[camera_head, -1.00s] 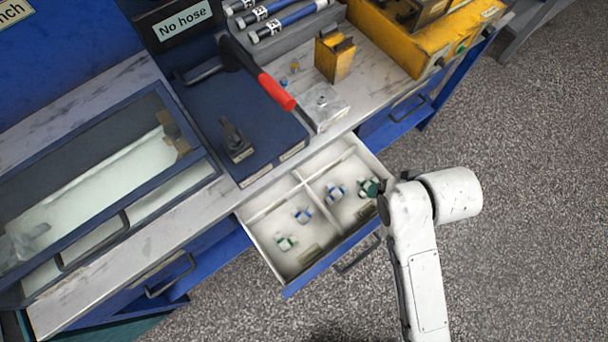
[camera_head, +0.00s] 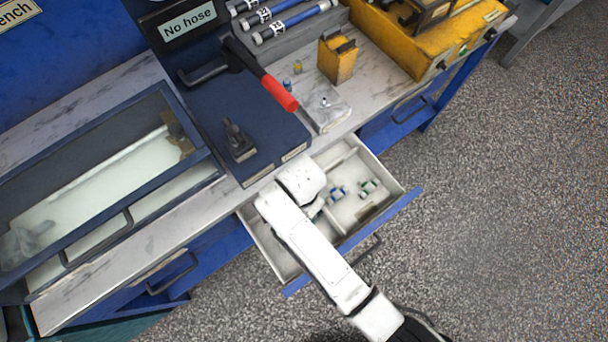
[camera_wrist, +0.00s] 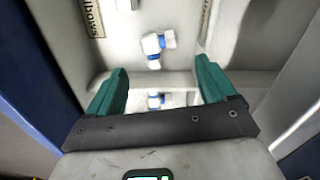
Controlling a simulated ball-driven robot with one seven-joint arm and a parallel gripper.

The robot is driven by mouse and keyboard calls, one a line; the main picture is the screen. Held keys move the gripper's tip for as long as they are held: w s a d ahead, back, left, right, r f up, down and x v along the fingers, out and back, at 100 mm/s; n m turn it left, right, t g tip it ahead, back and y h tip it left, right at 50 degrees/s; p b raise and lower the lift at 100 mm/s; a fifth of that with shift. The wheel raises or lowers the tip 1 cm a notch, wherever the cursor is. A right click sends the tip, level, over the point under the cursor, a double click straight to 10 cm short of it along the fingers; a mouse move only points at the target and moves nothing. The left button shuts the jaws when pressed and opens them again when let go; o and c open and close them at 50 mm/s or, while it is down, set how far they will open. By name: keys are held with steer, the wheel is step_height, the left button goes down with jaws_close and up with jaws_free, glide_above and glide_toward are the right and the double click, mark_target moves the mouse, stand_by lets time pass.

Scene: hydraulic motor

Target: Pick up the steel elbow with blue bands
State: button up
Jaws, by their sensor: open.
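The steel elbow with blue bands (camera_wrist: 154,46) lies in a white drawer compartment in the wrist view, beside a label ending in "lbows" (camera_wrist: 93,17). Its bent body and two blue collars show. My gripper (camera_wrist: 161,66) is open and empty, its teal fingers spread wide. The elbow lies between and beyond the fingertips, apart from both. In the head view my arm covers most of the left compartment, hiding the elbow's outline and the fingers.
A drawer divider (camera_wrist: 150,78) crosses between the fingers. Past it lies another blue-banded fitting (camera_wrist: 156,101), also in the head view (camera_head: 338,193) next to a green-banded one (camera_head: 368,187). The open drawer's walls (camera_head: 398,212) surround them. A red-handled tool (camera_head: 280,93) lies on the bench.

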steer(key=shift+s+f, duration=0.1)
steer(key=shift+f, duration=3.45)
steer(key=c, duration=1.2)
steer(key=shift+c, duration=0.2)
steer(key=shift+r, duration=0.15)
